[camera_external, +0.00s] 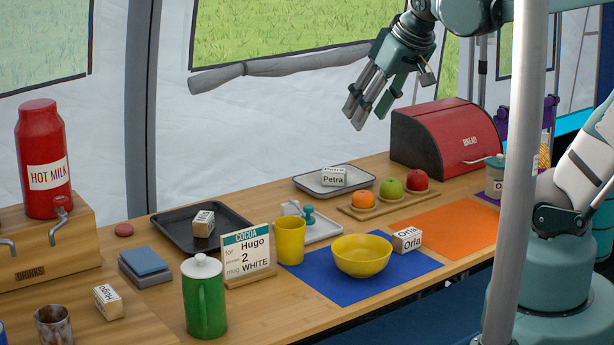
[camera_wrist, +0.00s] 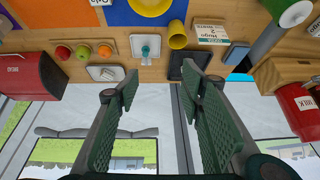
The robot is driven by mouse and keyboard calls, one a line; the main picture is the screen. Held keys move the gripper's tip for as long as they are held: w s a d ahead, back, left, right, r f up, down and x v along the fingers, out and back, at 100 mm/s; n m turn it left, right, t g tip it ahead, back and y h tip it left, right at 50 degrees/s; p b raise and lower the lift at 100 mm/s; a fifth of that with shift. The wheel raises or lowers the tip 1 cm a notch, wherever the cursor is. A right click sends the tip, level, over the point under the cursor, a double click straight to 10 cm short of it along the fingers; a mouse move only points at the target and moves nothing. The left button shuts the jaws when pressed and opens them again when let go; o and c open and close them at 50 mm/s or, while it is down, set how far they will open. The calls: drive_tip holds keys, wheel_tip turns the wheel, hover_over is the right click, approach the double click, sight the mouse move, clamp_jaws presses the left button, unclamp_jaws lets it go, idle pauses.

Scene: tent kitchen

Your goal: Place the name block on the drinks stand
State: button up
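The drinks stand (camera_external: 72,238) is a wooden box marked DRINKS at the left, with taps in front and a red HOT MILK flask (camera_external: 43,160) on top. A name block reading Hugo (camera_external: 108,301) lies on the counter in front of it. The Petra block (camera_external: 334,177) lies on a grey tray, and the Orla block (camera_external: 407,239) lies at the blue mat's right corner. Another block (camera_external: 203,223) lies on a black tray, its name unreadable. A COCOA card (camera_external: 249,256) reads for Hugo, 2, mug WHITE. My gripper (camera_external: 367,108) is open and empty, high above the counter's back; its fingers are wide apart in the wrist view (camera_wrist: 158,76).
A green lidded pot (camera_external: 204,298), yellow cup (camera_external: 290,241) and yellow bowl (camera_external: 361,257) stand mid-counter. A blue sponge (camera_external: 145,262) and brown-stained cup (camera_external: 55,327) are near the Hugo block. Fruit and a red bread bin (camera_external: 446,140) are to the right. A pole crosses the right side.

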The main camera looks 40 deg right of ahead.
drive_tip(key=s+d+f, duration=0.1)
drive_tip(key=s+d, duration=0.4)
drive_tip(key=d, duration=0.2)
drive_tip(key=shift+s+f+t+h, duration=0.3)
drive_tip(key=shift+f+t, duration=0.05)
drive_tip(key=shift+t, duration=0.05)
